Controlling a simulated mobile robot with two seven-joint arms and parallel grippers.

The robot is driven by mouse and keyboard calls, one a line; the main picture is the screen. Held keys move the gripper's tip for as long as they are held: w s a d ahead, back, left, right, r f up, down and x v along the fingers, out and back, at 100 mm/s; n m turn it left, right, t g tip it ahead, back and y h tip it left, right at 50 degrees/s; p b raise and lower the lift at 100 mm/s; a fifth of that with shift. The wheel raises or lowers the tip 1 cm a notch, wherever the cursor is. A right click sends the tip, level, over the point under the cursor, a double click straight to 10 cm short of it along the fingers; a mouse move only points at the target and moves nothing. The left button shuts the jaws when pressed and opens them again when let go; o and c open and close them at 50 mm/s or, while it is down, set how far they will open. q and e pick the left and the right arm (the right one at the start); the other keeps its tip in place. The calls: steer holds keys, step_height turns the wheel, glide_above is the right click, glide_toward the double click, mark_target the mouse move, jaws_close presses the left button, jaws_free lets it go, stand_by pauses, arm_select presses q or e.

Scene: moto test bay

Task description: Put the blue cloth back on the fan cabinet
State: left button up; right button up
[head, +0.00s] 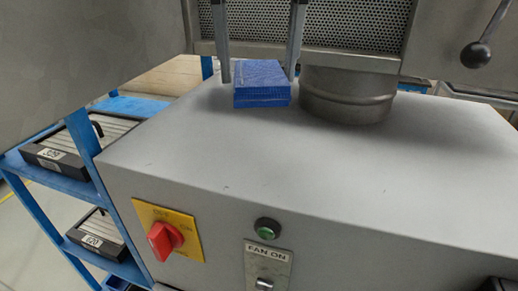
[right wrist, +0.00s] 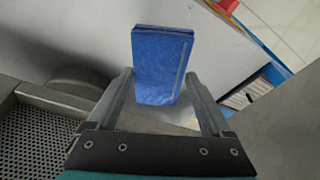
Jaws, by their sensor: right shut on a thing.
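The blue cloth (head: 262,84) is a folded, flat-topped block at the back of the grey fan cabinet's top (head: 220,150), just left of the round metal duct. Whether it rests on the top or hangs slightly above it, I cannot tell. My right gripper (head: 258,78) reaches down from above with one finger on each side of the cloth and is shut on it. In the right wrist view the cloth (right wrist: 161,65) extends out beyond the fingertips (right wrist: 160,83). My left gripper is not in view.
The round duct (head: 347,95) stands close to the cloth's right, with a perforated panel (head: 260,40) behind. A lever with a ball knob (head: 476,54) hangs at upper right. The cabinet front has a red switch (head: 165,240) and green button (head: 267,229). The top's front and right are clear.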

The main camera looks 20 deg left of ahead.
mark_target(260, 79)
steer(key=s+x, duration=0.1)
steer(key=x, duration=0.7)
steer(key=s+d+x, duration=0.1)
steer(key=x, duration=0.3)
steer(key=shift+s+f, duration=0.35)
steer(key=shift+f, duration=0.1)
steer(key=shift+f, duration=0.2)
steer(key=o, duration=1)
steer(key=shift+r, duration=0.1)
steer(key=v, duration=1.2)
steer(key=shift+s+r, duration=0.1)
